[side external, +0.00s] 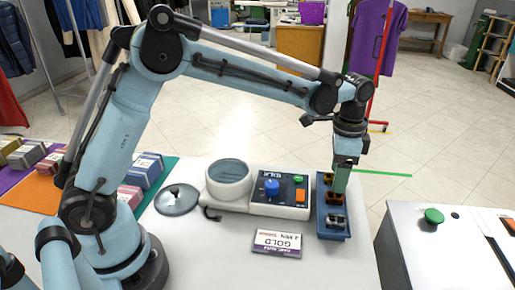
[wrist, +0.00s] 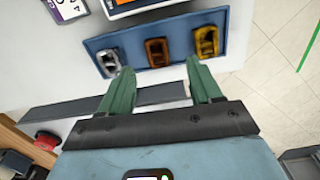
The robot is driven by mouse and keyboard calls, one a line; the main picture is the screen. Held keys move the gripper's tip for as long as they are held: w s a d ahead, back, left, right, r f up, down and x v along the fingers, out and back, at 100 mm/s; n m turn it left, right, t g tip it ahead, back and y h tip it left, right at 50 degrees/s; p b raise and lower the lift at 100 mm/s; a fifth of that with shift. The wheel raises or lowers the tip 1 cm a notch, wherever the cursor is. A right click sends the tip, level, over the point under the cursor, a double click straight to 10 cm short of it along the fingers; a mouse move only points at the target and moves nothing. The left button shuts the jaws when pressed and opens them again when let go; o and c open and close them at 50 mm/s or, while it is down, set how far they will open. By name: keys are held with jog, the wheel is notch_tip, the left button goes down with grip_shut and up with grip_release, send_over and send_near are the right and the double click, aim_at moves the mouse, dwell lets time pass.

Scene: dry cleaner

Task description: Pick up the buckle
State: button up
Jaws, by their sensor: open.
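A blue tray (side external: 334,236) stands at the right end of the white table, also across the top of the wrist view (wrist: 133,34). It holds three buckles in a row: a silver buckle (wrist: 109,61), a copper-brown buckle (wrist: 157,51) and a gold buckle (wrist: 206,40). In the side view my gripper (side external: 341,186) is low over the far part of the tray and hides part of its contents. In the wrist view my gripper (wrist: 160,68) is open and empty, its green fingers apart, with the copper-brown buckle seen between and beyond the tips.
A white device (side external: 281,208) with a blue knob and a round basin (side external: 228,180) stands left of the tray. A separate white cabinet (side external: 430,255) stands right, across a gap.

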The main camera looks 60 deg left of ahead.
aim_at(335, 195)
jog(key=shift+s+d+f, duration=0.1)
jog(key=shift+d+f, duration=0.05)
jog(key=shift+f, duration=2.55)
jog(key=shift+c, duration=0.3)
jog(key=c, duration=1.1)
jog(key=shift+r, duration=0.1)
